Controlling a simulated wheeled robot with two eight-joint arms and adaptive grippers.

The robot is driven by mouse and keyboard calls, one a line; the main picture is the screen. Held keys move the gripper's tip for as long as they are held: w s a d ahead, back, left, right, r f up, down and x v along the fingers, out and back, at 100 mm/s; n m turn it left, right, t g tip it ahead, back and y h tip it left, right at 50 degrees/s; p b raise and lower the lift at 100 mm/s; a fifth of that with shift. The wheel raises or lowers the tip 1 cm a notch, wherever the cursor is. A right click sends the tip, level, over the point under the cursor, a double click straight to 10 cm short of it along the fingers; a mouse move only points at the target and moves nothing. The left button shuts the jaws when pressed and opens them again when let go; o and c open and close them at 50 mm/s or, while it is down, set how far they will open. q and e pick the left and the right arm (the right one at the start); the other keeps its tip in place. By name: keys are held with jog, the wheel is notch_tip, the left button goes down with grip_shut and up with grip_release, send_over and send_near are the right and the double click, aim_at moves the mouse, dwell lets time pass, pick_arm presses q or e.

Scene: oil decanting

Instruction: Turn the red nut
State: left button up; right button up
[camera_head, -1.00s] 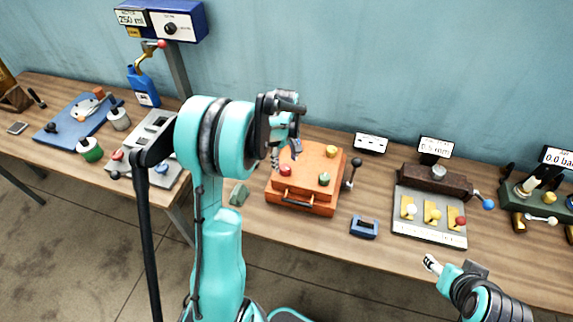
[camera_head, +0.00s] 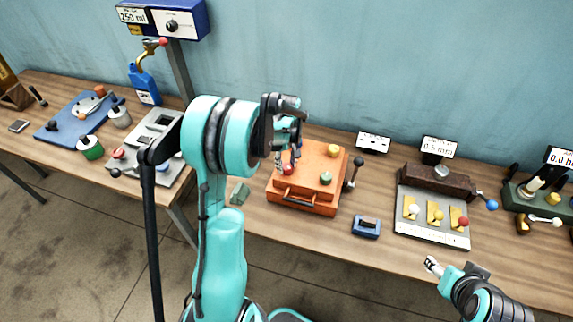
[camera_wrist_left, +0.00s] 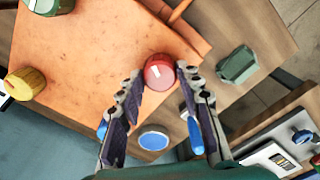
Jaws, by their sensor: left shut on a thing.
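The red nut (camera_head: 288,169) is a round knob with a white mark, at the front left of the orange box (camera_head: 312,202). The left wrist view shows the nut (camera_wrist_left: 158,72) between the fingertips of my left gripper (camera_wrist_left: 160,82), which is shut on it. In the head view my left gripper (camera_head: 287,162) reaches down to the nut from above and partly hides it. The box also carries a yellow nut (camera_head: 334,150) and a green nut (camera_head: 326,178). My right gripper (camera_head: 432,264) hangs in front of the table at the right; its jaw opening is unclear.
A lever with a dark knob (camera_head: 358,161) stands right of the box. A green block (camera_head: 239,194) lies left of it, and a blue block (camera_head: 366,227) to its right. A grey panel (camera_head: 407,231) with coloured knobs is farther right. Bare wood lies before the box.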

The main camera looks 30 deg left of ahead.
aim_at(287, 166)
pick_arm(q)
jog(key=shift+m, duration=0.3)
jog(key=o, duration=1.2)
jog(key=shift+c, duration=0.2)
notch_tip(287, 166, up, 12)
